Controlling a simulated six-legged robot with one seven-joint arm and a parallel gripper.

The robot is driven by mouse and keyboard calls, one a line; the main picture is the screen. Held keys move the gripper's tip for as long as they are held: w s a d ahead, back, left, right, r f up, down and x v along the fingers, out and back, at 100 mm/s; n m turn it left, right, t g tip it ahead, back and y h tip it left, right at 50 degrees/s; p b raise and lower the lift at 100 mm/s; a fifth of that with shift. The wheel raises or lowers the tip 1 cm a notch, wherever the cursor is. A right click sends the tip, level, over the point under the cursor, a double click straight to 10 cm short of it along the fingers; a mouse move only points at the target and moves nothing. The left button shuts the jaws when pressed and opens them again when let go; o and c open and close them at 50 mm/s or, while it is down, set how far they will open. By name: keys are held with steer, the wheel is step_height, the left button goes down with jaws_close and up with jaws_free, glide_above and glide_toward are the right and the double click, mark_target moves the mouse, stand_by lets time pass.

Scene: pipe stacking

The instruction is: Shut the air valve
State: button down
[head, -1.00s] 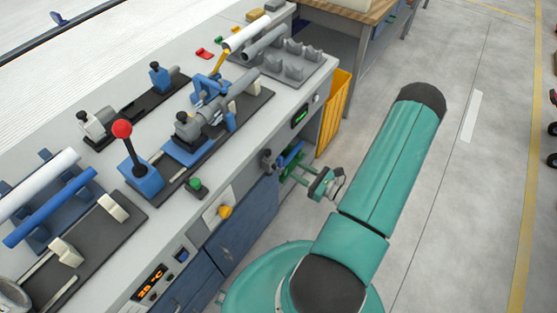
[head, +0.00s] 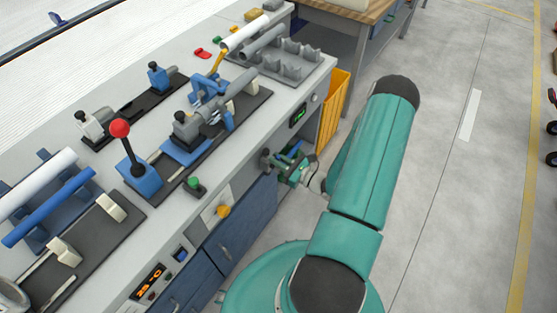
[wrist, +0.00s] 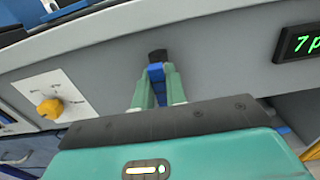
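The air valve shows a blue handle (head: 293,149) and a dark grey body (head: 265,158) on the bench's front face, partly hidden by my gripper in the head view. In the wrist view the blue handle (wrist: 156,73) sits between my green fingertips, with a dark knob-like part (wrist: 158,55) just beyond. My gripper (wrist: 157,84) is at the handle, and both fingers appear close against its sides. It also shows at the bench front in the head view (head: 285,163). The exact contact and the handle's far end are hidden.
A yellow knob (wrist: 50,108) on a white plate is left of the valve. A green-lit display (wrist: 300,43) is to the right. A green button (head: 193,183) and a red-knobbed lever (head: 121,130) stand on the bench. A yellow bin (head: 332,105) is beyond.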

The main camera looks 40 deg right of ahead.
steer(key=shift+d+m, duration=0.15)
steer(key=shift+m, duration=0.15)
steer(key=shift+w+d+f+m, duration=0.15)
steer(key=shift+d+m, duration=0.15)
steer(key=shift+m, duration=0.3)
steer(key=shift+w+d+r+m, duration=0.1)
steer(key=shift+d+m, duration=0.2)
steer(key=shift+m, duration=0.3)
steer(key=w+d+f+m, duration=0.1)
steer(key=d+f+m, duration=0.2)
steer(key=m, duration=1.2)
steer(key=shift+w+d+f, duration=0.2)
steer(key=shift+d+f, duration=0.15)
steer(key=shift+f, duration=0.95)
steer(key=c, duration=1.5)
jaws_free()
steer(key=shift+o, duration=0.3)
steer(key=shift+s, duration=0.1)
